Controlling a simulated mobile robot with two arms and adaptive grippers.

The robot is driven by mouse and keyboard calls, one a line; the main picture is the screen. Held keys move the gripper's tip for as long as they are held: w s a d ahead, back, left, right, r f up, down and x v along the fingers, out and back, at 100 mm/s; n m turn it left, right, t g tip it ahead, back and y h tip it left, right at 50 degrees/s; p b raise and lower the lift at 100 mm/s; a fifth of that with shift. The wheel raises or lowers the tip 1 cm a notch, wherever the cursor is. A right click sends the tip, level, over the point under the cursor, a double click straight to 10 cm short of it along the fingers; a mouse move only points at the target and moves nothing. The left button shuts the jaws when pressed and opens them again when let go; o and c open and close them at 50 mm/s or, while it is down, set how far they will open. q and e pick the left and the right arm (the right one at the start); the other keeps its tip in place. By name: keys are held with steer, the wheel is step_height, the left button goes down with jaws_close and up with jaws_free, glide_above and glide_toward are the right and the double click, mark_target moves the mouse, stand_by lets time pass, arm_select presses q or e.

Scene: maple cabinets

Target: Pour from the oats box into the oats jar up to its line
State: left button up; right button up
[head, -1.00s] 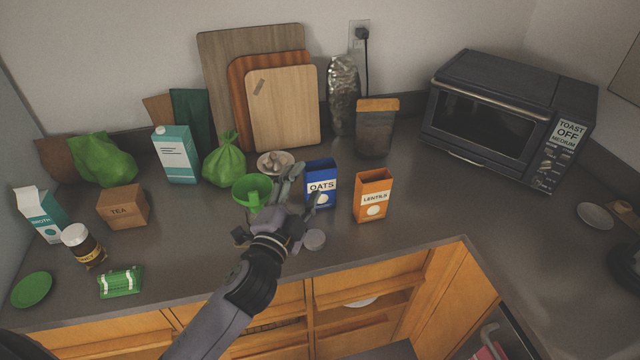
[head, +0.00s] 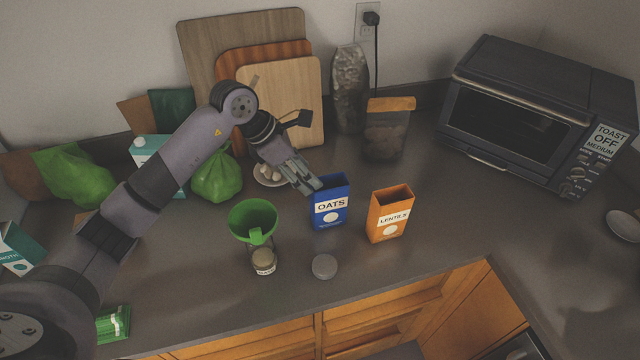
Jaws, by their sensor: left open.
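The blue oats box (head: 331,208) stands upright on the counter, its open top facing up. My left gripper (head: 309,187) reaches down from the upper left and is open. Its fingertips are at the box's upper left edge; I cannot tell whether they touch it. A green funnel (head: 252,218) stands left of the box, and what is under it is mostly hidden. A small labelled jar (head: 263,263) shows just in front of the funnel; its label is too small to read. My right gripper is out of view.
An open orange lentils box (head: 390,217) stands right of the oats box. A round grey lid (head: 324,266) lies in front. A green bag (head: 217,178) and a small bowl (head: 268,174) are behind the funnel. The counter right of the lentils box is clear.

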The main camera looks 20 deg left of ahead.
mark_target(321, 192)
arm_select(q)
steer(key=shift+y, duration=0.3)
steer(key=b+x, duration=0.1)
steer(key=x, duration=0.2)
steer(key=b+x, duration=0.1)
steer(key=shift+s+d+f+b, duration=0.2)
steer(key=shift+s+f+b, duration=0.1)
steer(key=shift+f+b, duration=0.05)
steer(key=shift+w+d+f, duration=0.1)
steer(key=shift+d+f, duration=0.05)
steer(key=shift+f, duration=0.1)
steer(key=shift+b+x, duration=0.75)
steer(key=shift+x, duration=0.45)
steer(key=shift+w+d+f, duration=0.1)
steer(key=shift+f, duration=0.1)
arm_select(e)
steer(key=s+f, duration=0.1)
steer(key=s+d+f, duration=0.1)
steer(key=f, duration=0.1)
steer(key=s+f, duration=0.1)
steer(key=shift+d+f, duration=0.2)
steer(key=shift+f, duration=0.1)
arm_select(q)
steer(key=shift+c, duration=0.3)
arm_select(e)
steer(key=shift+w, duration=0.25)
